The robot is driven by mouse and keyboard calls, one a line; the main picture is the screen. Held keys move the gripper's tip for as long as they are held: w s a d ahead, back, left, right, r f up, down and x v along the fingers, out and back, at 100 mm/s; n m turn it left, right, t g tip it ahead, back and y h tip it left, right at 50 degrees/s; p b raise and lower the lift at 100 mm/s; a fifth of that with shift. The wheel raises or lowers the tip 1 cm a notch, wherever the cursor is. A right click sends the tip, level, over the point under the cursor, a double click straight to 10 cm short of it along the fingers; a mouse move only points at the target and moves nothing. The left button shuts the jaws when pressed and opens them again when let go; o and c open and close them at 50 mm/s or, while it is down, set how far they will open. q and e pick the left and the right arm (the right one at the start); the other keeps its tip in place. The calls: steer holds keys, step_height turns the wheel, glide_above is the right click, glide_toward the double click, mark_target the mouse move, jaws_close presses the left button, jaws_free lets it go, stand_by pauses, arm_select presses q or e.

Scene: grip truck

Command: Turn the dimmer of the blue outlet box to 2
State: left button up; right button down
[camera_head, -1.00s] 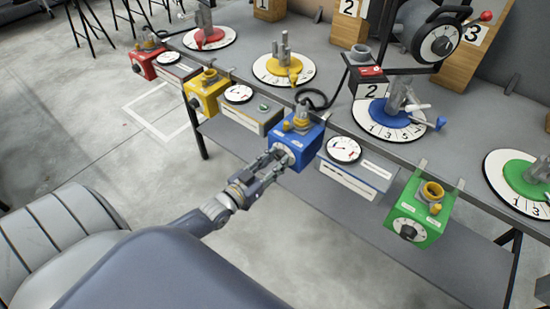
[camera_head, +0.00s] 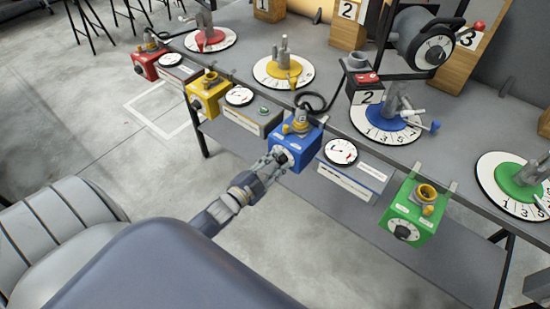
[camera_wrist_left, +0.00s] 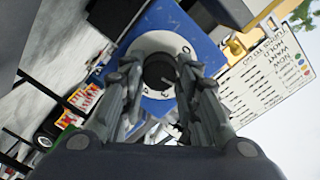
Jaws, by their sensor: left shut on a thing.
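The blue outlet box (camera_head: 300,140) hangs on the front edge of the table, with a yellow socket on top. Its dimmer is a black knob on a white dial on the front face. In the left wrist view the knob (camera_wrist_left: 158,72) sits between the fingertips, with the blue face (camera_wrist_left: 205,50) around it. My left gripper (camera_head: 276,158) is at the front of the box, its fingers closed around the dimmer knob. The knob's pointer and most dial numbers are too small or hidden to read. My right gripper is not in view.
Red (camera_head: 146,62), yellow (camera_head: 207,92) and green (camera_head: 411,212) outlet boxes hang along the same table edge. A gauge panel (camera_head: 352,166) is right of the blue box. Coloured turntables stand on the tabletop. The floor in front is clear.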

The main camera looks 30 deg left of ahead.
arm_select(q)
steer(key=shift+m, duration=1)
steer(key=o, duration=1.1)
steer(key=shift+c, duration=0.2)
steer(key=s, duration=1.2)
steer(key=shift+a+r, duration=0.35)
steer(key=shift+a, duration=0.1)
steer(key=shift+f, duration=0.1)
